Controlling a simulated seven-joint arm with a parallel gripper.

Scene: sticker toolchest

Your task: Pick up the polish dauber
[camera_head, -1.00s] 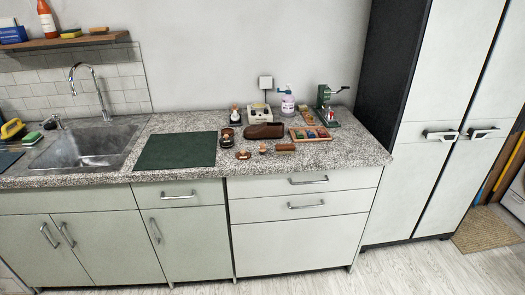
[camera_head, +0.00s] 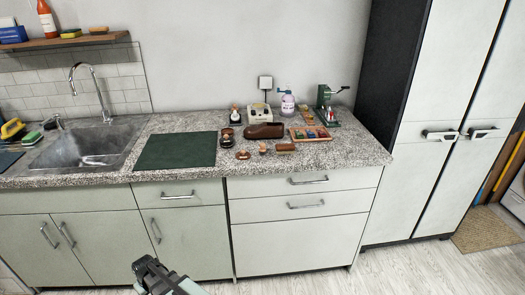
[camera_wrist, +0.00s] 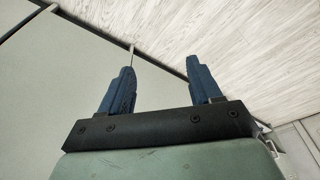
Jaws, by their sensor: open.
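A small wooden-handled piece (camera_head: 263,148), which looks like the polish dauber, stands near the front of the granite counter (camera_head: 340,160). It is too small to be sure. A low brown brush or tin (camera_head: 243,154) is on its left and a brown brush (camera_head: 285,147) on its right. My gripper (camera_head: 148,265) is low at the bottom of the head view, in front of the cabinets and well below the counter. In the wrist view my gripper (camera_wrist: 160,66) has its two blue fingers apart with nothing between them. The dauber is not in the wrist view.
Behind the dauber are a brown shoe (camera_head: 264,131), dark tins (camera_head: 227,138), a wooden tray (camera_head: 310,134), a purple-labelled bottle (camera_head: 287,104) and a green press (camera_head: 326,105). A dark green mat (camera_head: 176,150) lies bare left of them, beside the sink (camera_head: 88,146).

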